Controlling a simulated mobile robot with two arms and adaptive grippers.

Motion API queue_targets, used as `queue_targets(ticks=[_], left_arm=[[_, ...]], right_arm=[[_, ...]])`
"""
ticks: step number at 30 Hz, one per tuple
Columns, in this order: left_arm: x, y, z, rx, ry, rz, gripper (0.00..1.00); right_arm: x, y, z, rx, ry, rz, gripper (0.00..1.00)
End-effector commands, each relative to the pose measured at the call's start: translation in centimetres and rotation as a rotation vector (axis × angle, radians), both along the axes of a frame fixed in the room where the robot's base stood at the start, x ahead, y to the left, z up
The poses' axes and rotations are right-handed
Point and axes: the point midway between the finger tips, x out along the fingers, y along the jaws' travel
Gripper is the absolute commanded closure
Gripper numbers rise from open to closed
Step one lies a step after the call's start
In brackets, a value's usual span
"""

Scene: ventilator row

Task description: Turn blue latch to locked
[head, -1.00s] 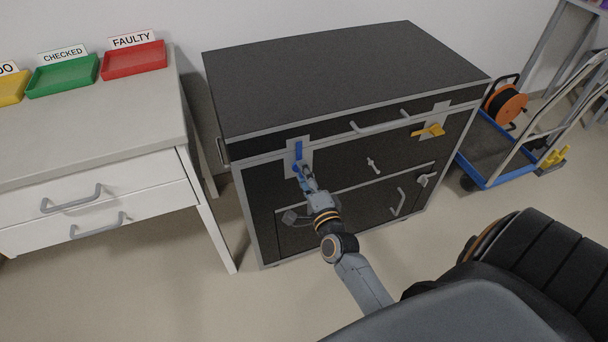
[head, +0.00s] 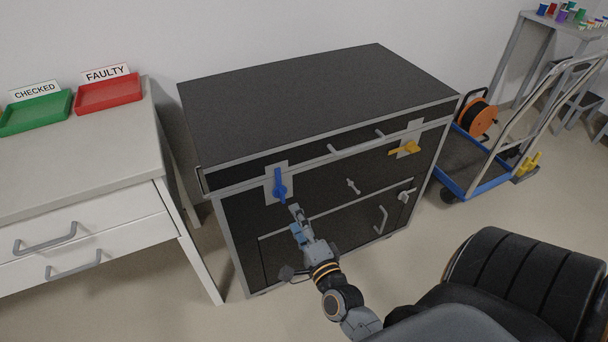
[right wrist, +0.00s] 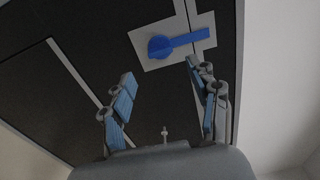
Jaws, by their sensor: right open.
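The blue latch (head: 280,186) sits on a light plate at the front left of the black case (head: 320,95). Its lever points up from its round hub, across the grey edge strip. In the right wrist view the blue latch (right wrist: 163,47) lies beyond the fingertips, its lever pointing right. My right gripper (head: 296,218) is open and empty, just below and apart from the latch; its spread fingers (right wrist: 160,78) also show in the wrist view. My left gripper is out of view.
A yellow latch (head: 406,148) lies sideways at the case's front right. Grey handles and a small T-handle (head: 353,186) stick out from the front. A white drawer table (head: 90,150) stands left, a blue trolley (head: 468,165) right. The floor in front is mostly clear.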

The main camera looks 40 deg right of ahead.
Motion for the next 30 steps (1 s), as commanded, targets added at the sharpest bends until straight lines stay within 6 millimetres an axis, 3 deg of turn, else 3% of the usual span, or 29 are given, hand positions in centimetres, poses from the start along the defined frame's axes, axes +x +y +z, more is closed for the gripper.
queue_targets(ticks=[3,9,27,30], left_arm=[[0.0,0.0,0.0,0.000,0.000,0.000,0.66],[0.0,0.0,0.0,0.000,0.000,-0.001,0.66],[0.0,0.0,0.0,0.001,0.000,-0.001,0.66],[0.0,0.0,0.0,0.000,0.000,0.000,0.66]], right_arm=[[-2.2,0.5,0.0,0.000,0.002,0.001,0.40],[-4.1,1.0,0.0,0.001,-0.001,0.001,0.40],[-4.3,1.0,0.0,0.000,-0.001,0.000,0.40],[-4.2,1.5,-0.8,-0.025,0.029,0.019,0.40]])
